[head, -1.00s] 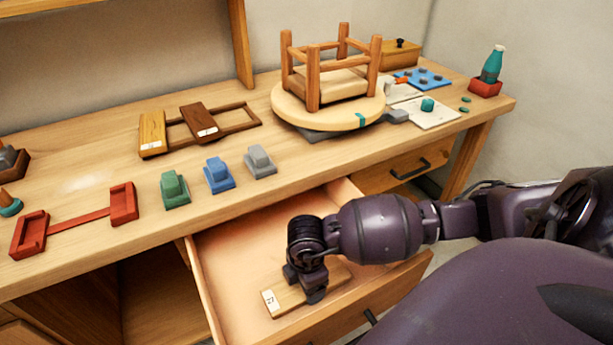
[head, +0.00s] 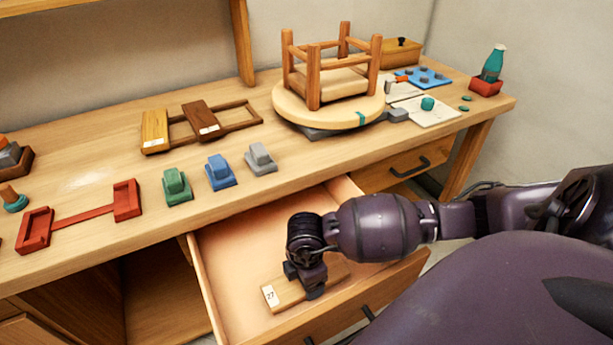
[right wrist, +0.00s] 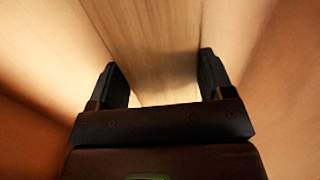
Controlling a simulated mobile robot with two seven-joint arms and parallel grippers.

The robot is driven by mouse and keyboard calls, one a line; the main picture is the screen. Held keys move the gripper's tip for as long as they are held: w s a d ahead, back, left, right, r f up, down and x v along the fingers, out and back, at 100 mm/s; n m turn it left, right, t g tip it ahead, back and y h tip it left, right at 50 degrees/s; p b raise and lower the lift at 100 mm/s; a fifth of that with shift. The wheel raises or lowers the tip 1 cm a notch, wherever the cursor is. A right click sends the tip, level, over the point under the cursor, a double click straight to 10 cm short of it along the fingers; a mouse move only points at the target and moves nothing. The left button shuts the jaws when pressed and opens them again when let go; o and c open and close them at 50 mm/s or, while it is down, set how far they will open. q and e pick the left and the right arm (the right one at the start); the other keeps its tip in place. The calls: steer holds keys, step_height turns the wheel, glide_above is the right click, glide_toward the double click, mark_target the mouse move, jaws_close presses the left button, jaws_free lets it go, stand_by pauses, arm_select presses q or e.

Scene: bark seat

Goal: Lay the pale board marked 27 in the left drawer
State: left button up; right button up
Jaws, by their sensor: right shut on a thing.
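The pale board (head: 285,293) with a white 27 label lies within the open drawer (head: 225,257), near its front. My right gripper (head: 304,284) points down and is shut on the board across its middle. The gripper and wrist hide part of the board. In the right wrist view the board (right wrist: 155,45) runs between the two dark fingers (right wrist: 162,80). I cannot tell whether its underside touches the drawer floor. My left gripper is out of view.
A closed drawer (head: 408,168) sits to the right under the desktop. On the desk are an upturned stool (head: 330,80), a dark board (head: 200,120), a yellow-brown board (head: 154,130), a red rack (head: 85,217) and green, blue and grey blocks. The drawer's back part is clear.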

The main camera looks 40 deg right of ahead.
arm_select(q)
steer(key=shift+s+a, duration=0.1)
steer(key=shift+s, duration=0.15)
arm_select(e)
steer(key=shift+f, duration=0.3)
steer(key=o, duration=1)
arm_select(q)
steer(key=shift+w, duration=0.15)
arm_select(e)
steer(key=shift+o, duration=0.2)
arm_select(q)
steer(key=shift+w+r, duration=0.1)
arm_select(e)
steer(key=shift+r+p, duration=3.05)
steer(key=shift+r, duration=0.5)
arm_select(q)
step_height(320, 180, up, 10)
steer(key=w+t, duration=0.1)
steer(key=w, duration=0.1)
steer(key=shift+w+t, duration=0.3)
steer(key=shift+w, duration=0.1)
